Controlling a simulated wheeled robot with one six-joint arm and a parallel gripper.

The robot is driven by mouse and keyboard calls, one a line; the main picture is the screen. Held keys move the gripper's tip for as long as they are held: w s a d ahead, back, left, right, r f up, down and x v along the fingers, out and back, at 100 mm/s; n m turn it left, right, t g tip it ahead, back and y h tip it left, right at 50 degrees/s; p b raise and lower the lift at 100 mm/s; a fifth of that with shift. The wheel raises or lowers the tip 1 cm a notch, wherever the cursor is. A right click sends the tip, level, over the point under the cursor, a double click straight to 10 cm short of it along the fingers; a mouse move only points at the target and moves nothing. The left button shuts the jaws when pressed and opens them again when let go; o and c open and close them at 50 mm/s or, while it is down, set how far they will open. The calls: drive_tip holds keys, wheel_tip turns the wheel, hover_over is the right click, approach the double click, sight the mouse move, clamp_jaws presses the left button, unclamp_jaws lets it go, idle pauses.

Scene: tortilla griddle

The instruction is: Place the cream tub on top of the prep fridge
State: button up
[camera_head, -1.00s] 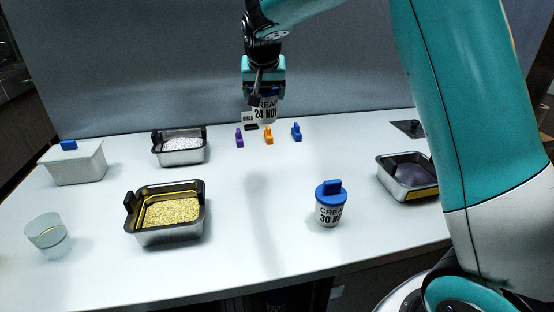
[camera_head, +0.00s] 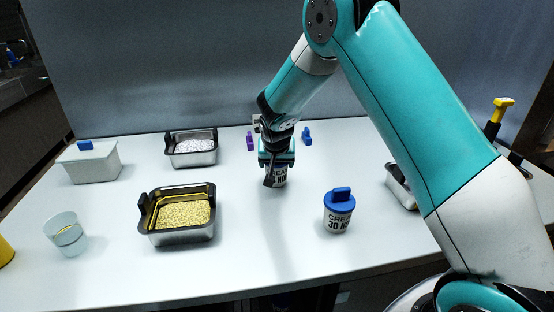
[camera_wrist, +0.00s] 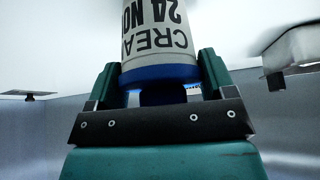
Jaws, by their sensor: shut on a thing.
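My gripper (camera_head: 277,162) is shut on a white cream tub (camera_head: 280,179) with dark lettering. In the wrist view the tub (camera_wrist: 158,32) reads CREAM 24 NOV, and its blue lid faces my gripper (camera_wrist: 158,85). The tub hangs over the middle of the white counter (camera_head: 270,240); whether its base touches the surface I cannot tell. A second cream tub (camera_head: 338,217), reading CREAM 30 NO, stands upright on the counter to the right, nearer the front, with a blue lid. I cannot clearly identify the prep fridge.
A pan of yellow grains (camera_head: 182,214) and a pan of white bits (camera_head: 192,149) stand left. A white lidded box (camera_head: 91,162) and a clear cup (camera_head: 65,234) are farther left. A purple clip (camera_head: 250,141) and blue clip (camera_head: 306,136) stand behind. The front middle is clear.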

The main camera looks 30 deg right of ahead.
drive_tip(key=shift+f, duration=0.2)
drive_tip(key=o, duration=1.1)
drive_tip(key=shift+r, duration=0.25)
drive_tip(key=b+v, duration=0.2)
drive_tip(key=v, duration=0.9)
drive_tip(key=s+a+r+n+g+y, duration=0.1)
drive_tip(key=s+a+n, duration=0.3)
drive_tip(key=s, duration=0.7)
drive_tip(key=s+a+r+n+g+y, duration=0.2)
drive_tip(key=s+a+r+n+y, duration=0.1)
drive_tip(key=s, duration=0.8)
drive_tip(key=s+a+r+n+g+y, duration=0.2)
drive_tip(key=s+a+n, duration=0.3)
drive_tip(key=s, duration=0.6)
drive_tip(key=shift+s+a+r+y, duration=0.15)
drive_tip(key=shift+a+r+y, duration=0.3)
drive_tip(key=shift+a, duration=0.25)
